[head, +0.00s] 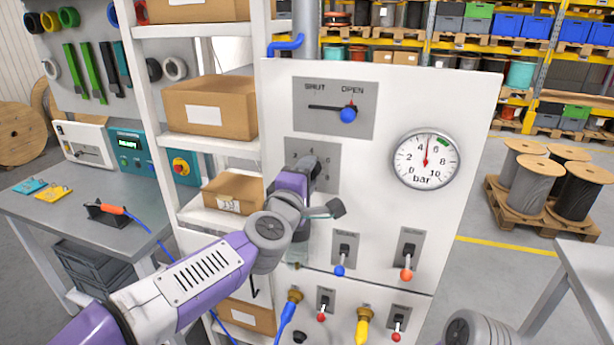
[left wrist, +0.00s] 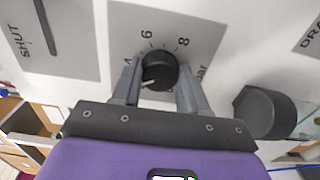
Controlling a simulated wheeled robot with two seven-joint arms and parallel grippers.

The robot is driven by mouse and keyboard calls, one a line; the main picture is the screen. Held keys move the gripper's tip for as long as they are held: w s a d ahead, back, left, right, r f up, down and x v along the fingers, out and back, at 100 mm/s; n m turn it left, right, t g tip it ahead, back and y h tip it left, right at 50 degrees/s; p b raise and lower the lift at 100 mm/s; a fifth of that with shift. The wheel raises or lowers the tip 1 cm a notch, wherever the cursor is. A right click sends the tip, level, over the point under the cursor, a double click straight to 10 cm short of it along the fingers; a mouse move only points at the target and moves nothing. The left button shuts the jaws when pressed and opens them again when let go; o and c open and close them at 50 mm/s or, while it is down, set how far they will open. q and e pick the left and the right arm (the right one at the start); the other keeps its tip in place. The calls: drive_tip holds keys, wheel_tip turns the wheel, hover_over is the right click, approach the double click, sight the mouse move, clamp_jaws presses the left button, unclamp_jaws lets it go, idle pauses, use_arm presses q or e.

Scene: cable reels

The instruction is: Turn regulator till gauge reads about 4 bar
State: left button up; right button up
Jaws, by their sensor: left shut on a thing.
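The round white gauge (head: 426,159) is on the upper right of the white panel (head: 380,95). Its red needle points almost straight up, between 4 and 6, left of a green mark. The black regulator knob (left wrist: 159,71) shows in the left wrist view on a grey plate (left wrist: 205,38) with numbers. Its white pointer line faces lower left, near the 4. My left gripper (left wrist: 160,66) has one finger on each side of the knob and is shut on it. In the head view my left gripper (head: 303,178) is at the numbered plate and hides the knob.
A lever (head: 348,114) above points to OPEN. Below the gauge are a blue-tipped lever (head: 339,270) and a red-tipped lever (head: 406,274). Blue (head: 287,312) and yellow (head: 362,326) hose fittings sit lower. Shelves with boxes (head: 207,104) stand left of the panel.

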use_arm(q)
drive_tip(key=o, duration=1.1)
drive_tip(key=shift+c, duration=0.2)
drive_tip(key=v, duration=0.7)
drive_tip(key=shift+s, duration=0.3)
